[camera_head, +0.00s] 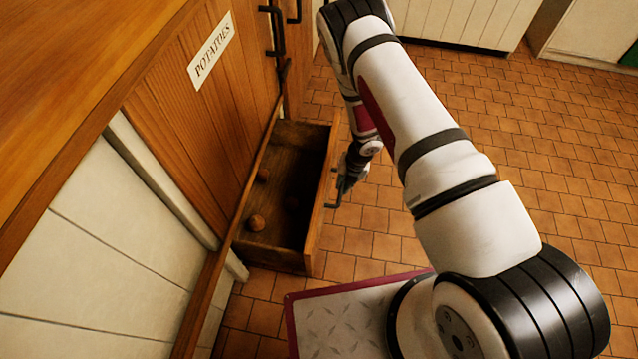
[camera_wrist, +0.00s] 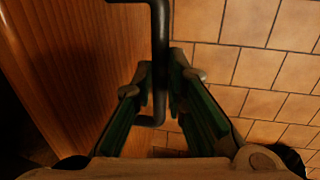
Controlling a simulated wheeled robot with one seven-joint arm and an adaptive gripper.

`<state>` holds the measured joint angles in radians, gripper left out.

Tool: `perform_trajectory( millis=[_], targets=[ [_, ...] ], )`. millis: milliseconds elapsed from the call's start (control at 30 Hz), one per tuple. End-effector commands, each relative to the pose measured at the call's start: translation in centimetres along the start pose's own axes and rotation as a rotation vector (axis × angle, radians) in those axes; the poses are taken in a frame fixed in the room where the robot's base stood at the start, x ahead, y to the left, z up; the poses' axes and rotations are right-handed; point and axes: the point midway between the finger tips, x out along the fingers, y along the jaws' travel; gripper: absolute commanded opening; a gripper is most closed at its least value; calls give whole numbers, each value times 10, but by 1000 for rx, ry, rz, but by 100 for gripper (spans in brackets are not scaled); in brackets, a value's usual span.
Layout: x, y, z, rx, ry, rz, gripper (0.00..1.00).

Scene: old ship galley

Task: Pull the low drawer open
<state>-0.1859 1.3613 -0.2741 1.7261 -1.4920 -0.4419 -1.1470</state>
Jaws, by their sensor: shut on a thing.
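The low drawer (camera_head: 262,245) is a wooden box near the floor, pulled out from the cabinet, with its dark inside showing. A few round brown potatoes (camera_head: 257,223) lie in it. Its front panel shows in the wrist view (camera_wrist: 75,70) on the left. A dark bar handle (camera_wrist: 160,40) stands off that front. My gripper (camera_wrist: 161,82) is shut on the handle, with a finger on either side of the bar. In the head view my gripper (camera_head: 347,182) is at the outer face of the drawer front, and part of the handle (camera_head: 332,206) shows below it.
The wooden cabinet (camera_head: 195,120) has a "POTATOES" label (camera_head: 211,50) and dark metal handles (camera_head: 275,30) above the drawer. My base plate stands close to the drawer's near end. The tiled floor (camera_head: 540,150) to the right is clear. Pale cabinets (camera_head: 465,20) stand at the back.

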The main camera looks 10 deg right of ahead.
Motion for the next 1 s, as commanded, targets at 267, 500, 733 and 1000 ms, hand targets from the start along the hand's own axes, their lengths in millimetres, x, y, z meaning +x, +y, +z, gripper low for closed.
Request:
perform_trajectory(
  millis=[267,500,733,1000],
  targets=[
    [-11,-54,2,4,1,-1,0],
    [-15,-75,2,1,1,0,0],
    [-16,-80,2,1,2,0,0],
    [-16,-80,2,1,2,0,18]
  ],
)
